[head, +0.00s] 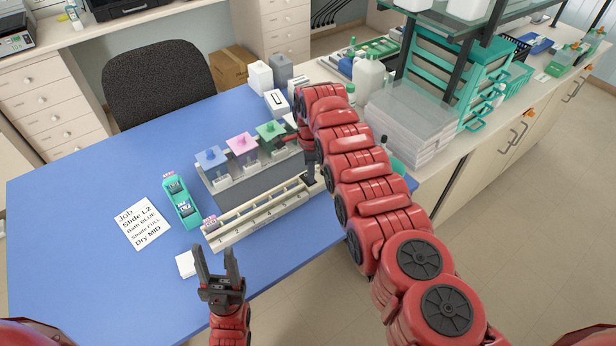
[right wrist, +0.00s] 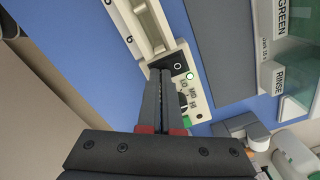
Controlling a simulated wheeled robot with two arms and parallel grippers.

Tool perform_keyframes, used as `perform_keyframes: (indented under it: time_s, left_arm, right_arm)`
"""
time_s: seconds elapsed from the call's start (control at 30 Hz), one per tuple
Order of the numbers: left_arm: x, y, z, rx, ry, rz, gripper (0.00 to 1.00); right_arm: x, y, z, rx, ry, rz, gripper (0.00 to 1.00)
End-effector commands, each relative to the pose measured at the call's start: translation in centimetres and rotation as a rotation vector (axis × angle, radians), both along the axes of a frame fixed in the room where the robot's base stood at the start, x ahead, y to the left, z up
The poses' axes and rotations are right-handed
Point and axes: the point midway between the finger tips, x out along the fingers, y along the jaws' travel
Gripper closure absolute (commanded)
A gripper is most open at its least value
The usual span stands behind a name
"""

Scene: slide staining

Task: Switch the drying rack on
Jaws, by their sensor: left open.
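The drying rack (head: 262,212) is a long cream-coloured rail with numbered places along the front of the staining station. Its right end shows in the right wrist view as a panel (right wrist: 201,108) with a black switch (right wrist: 178,66), a small pale round light (right wrist: 189,75), and LO, MID and HI marks beside a dark knob partly hidden by my fingers. My right gripper (right wrist: 159,72) is shut and empty, its tips at or just beside the black switch; I cannot tell whether they touch. My left gripper (head: 217,252) is open and empty in front of the rack's left end.
Blue, pink and green lidded baths (head: 241,146) stand behind the rack. A teal slide holder (head: 181,202) and a job card (head: 142,224) reading "Dry MID" lie to the left. A small white block (head: 186,264) is near my left gripper. Bottles (head: 368,76) and stacked trays (head: 408,120) stand right.

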Motion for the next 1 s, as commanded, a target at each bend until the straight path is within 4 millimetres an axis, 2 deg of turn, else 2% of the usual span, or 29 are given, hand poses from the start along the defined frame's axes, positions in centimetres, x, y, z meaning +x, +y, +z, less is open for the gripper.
perform_keyframes:
  time_s: [0.53,0.8,1.0]
  left_arm:
    - [0.0,0.0,4.3,0.0,0.0,0.0,0.5]
    - [0.0,0.0,5.2,0.0,0.0,0.0,0.5]
    - [0.0,0.0,5.1,0.0,0.0,0.0,0.5]
  right_arm:
    - [0.0,0.1,4.9,0.0,0.0,0.001,1.0]
    - [0.0,0.1,6.8,0.001,-0.001,0.001,1.0]
    - [0.0,0.1,6.8,0.0,0.001,0.001,1.0]
